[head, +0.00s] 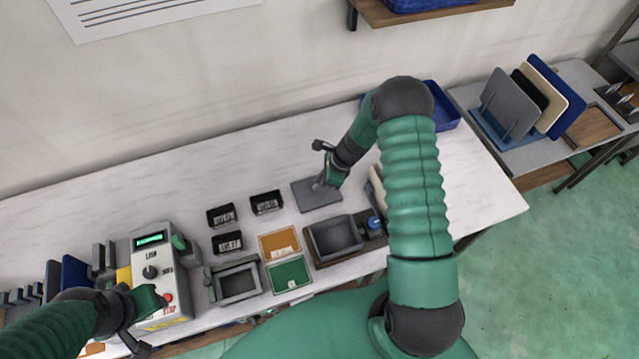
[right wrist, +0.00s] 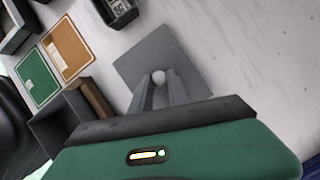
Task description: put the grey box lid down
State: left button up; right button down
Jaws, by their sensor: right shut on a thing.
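The grey box lid (head: 309,196) is a flat square plate with a small knob on top. It is at the table's middle, behind the grey box (head: 337,237), and looks flat on or just above the white surface; I cannot tell which. My right gripper (head: 320,183) is over the lid and shut on its knob. In the right wrist view the lid (right wrist: 148,58) shows beyond the fingers (right wrist: 160,82), which close around the pale knob. My left gripper (head: 140,325) is at the lower left by the control box; its jaws are not clear.
Black labelled bins (head: 266,203) stand left of the lid. An orange panel (head: 279,243) and a green panel (head: 289,275) lie in front, beside a grey frame (head: 238,284). The control box (head: 160,275) stands left. A blue tray (head: 440,108) is behind my right arm. The table behind the bins is clear.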

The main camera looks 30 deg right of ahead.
jog(key=c, duration=1.7)
grip_release()
jog(key=o, duration=0.4)
jog(key=shift+a, duration=0.35)
jog(key=shift+d+r, duration=0.2)
jog(key=shift+r, duration=0.05)
jog(key=a+v, duration=0.1)
jog(key=v, duration=1.1)
jog(key=s+a+r+n+h, duration=0.1)
jog(key=s+a+n, duration=0.3)
jog(key=n, duration=0.4)
jog(key=s+a+r+n+h, duration=0.1)
jog(key=s+a+r+n, duration=0.3)
jog(key=a+n, duration=0.2)
jog(key=s+a+r+n+h, duration=0.2)
jog(key=s+a+n, duration=0.3)
jog(key=n, duration=0.6)
jog(key=shift+s+a+r+b, duration=0.1)
jog(key=shift+r+b, duration=0.2)
jog(key=shift+r, duration=0.2)
